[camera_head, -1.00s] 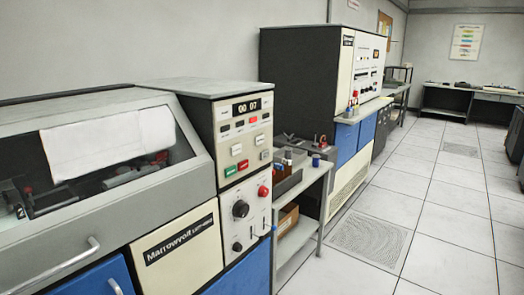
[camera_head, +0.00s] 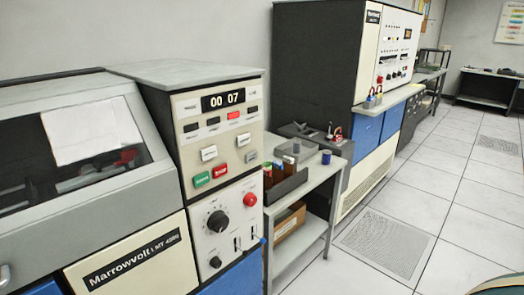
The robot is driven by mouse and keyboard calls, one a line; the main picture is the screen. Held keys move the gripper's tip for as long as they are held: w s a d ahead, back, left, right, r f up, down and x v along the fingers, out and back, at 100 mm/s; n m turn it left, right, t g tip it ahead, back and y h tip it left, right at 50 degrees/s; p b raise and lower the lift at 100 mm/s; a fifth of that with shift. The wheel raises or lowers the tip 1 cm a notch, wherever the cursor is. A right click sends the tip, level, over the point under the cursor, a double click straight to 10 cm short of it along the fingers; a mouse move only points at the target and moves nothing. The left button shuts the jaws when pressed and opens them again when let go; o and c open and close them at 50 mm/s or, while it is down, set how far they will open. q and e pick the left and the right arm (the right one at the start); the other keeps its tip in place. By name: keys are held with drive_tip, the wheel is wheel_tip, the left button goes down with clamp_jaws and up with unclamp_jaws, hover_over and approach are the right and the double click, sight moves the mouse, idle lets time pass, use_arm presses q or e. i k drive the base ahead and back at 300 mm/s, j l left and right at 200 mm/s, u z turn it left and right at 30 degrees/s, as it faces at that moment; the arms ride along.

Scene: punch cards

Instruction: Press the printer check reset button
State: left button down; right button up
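The printer (camera_head: 130,250), marked Marrowvolt, stands at the left with paper (camera_head: 92,131) behind its window. Its control panel (camera_head: 222,140) faces me at the middle left, with a display (camera_head: 223,100) reading 00 07. Below the display is a row of small indicators, one lit red (camera_head: 233,115). Under these are two white buttons (camera_head: 209,153) (camera_head: 243,140), a green button (camera_head: 202,179), a red button (camera_head: 220,172) and a grey button (camera_head: 251,156). Their labels are too small to read. Neither gripper is in view.
A lower panel holds a black knob (camera_head: 217,221) and a round red button (camera_head: 250,199). A grey side table (camera_head: 305,185) with bins and a blue can (camera_head: 326,157) stands right of the printer. A tall cabinet (camera_head: 318,80) stands behind. The tiled floor (camera_head: 440,205) at the right is mostly clear.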

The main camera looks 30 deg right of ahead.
sight(251, 156)
drive_tip(key=i+l, duration=0.1)
drive_tip(key=l, duration=0.25)
drive_tip(key=i+l, duration=0.1)
drive_tip(key=l, duration=0.25)
drive_tip(key=i+l, duration=0.15)
drive_tip(key=l, duration=0.25)
drive_tip(key=i+l, duration=0.1)
drive_tip(key=l, duration=0.25)
drive_tip(key=i+l, duration=0.1)
drive_tip(key=l, duration=0.25)
